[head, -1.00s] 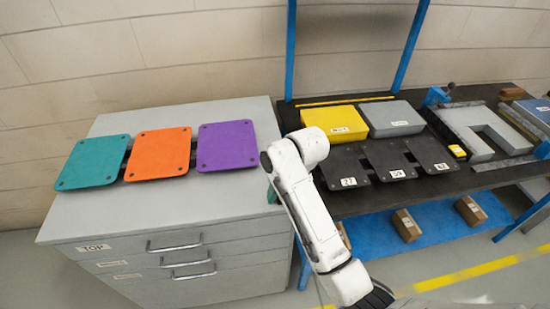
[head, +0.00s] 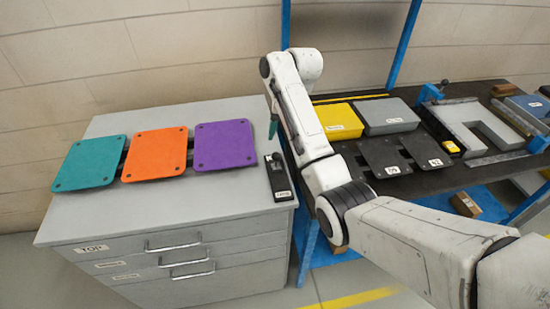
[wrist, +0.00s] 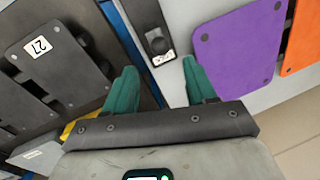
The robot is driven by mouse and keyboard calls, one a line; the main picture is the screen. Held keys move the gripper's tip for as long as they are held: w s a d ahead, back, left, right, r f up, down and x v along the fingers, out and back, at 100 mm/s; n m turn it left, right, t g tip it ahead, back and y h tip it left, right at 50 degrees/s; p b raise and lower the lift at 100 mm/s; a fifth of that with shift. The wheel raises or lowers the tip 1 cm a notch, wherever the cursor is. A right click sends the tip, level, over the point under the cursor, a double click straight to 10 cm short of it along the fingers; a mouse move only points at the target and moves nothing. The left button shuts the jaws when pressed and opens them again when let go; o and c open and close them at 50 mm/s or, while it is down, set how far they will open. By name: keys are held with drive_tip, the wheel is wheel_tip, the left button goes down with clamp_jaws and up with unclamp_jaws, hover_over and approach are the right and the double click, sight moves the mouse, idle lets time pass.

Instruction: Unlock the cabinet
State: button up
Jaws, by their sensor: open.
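The grey cabinet (head: 160,218) has several drawers with metal handles, all looking closed, and a "TOP" label. A black lock unit (head: 279,178) with a dark knob and a white label sits on the right edge of its top. The label is too small to read. The unit also shows in the wrist view (wrist: 155,35), beyond and roughly between my fingertips. My gripper (wrist: 159,68) has two green fingers, spread apart and empty. In the head view only a bit of green finger (head: 273,122) shows beside my arm, above and behind the lock unit.
Teal (head: 90,162), orange (head: 156,153) and purple (head: 225,146) plates lie on the cabinet top. The dark bench (head: 470,179) at right holds numbered black plates (head: 384,157), a yellow box (head: 337,121) and a grey box (head: 387,116). A blue post (head: 287,50) rises behind the arm.

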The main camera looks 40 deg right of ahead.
sight(277, 153)
drive_tip(key=f, duration=0.3)
drive_tip(key=w+a+f, duration=0.1)
drive_tip(key=f, duration=0.6)
drive_tip(key=shift+w+a, duration=0.15)
clamp_jaws()
idle(0.4)
